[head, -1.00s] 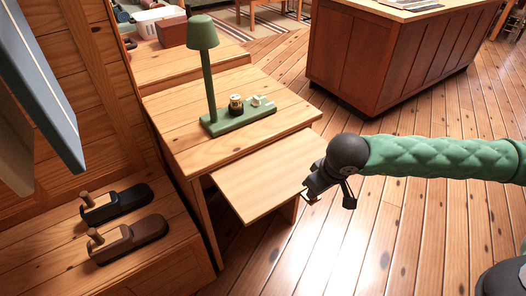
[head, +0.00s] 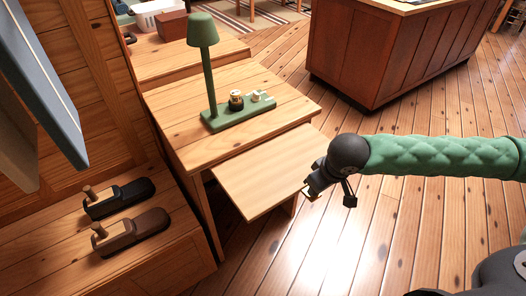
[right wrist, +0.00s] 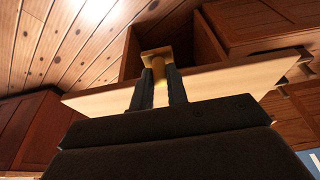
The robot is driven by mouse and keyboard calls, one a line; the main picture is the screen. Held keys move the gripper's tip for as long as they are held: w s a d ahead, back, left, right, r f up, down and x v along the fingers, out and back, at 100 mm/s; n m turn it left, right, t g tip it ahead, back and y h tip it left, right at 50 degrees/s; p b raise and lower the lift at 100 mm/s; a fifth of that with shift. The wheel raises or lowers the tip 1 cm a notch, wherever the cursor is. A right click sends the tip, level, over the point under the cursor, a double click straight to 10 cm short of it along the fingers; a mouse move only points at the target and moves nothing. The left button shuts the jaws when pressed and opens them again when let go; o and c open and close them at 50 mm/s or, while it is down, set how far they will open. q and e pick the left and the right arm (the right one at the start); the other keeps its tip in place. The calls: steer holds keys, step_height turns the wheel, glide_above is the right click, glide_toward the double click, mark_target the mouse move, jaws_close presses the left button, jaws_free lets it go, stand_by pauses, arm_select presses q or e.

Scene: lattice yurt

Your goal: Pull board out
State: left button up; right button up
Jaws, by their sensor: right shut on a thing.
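The pale wooden board (head: 268,172) sticks out flat from under the top of a small wooden table (head: 200,135). My right gripper (head: 310,190) is at the board's front edge in the head view. In the right wrist view, its two dark fingers (right wrist: 160,88) are shut on a small brass knob (right wrist: 158,58) at the edge of the board (right wrist: 215,83). The far end of the board is hidden under the table top. My left gripper is not in view.
A green lamp (head: 206,75) on a green base with small items stands on the table. Two hand planes (head: 118,198) lie on a low wooden surface at left. A large wooden cabinet (head: 400,50) stands behind. The plank floor in front of the board is clear.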

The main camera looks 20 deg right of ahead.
steer(key=shift+s+d+f+b, duration=0.1)
steer(key=shift+s+d+b, duration=0.15)
steer(key=shift+s, duration=0.15)
steer(key=shift+s+d+f+b, duration=0.1)
steer(key=shift+s+b, duration=0.1)
steer(key=shift+s, duration=0.15)
steer(key=shift+o, duration=0.2)
steer(key=shift+s+r+p, duration=0.15)
steer(key=shift+r+p, duration=0.15)
steer(key=shift+p, duration=0.05)
steer(key=shift+s+d+f+p, duration=0.1)
steer(key=shift+s+d+p, duration=0.25)
steer(key=shift+s+p, duration=0.75)
steer(key=shift+c, duration=0.2)
steer(key=shift+w, duration=0.3)
steer(key=o, duration=1.4)
steer(key=shift+c, duration=0.2)
steer(key=shift+p, duration=0.35)
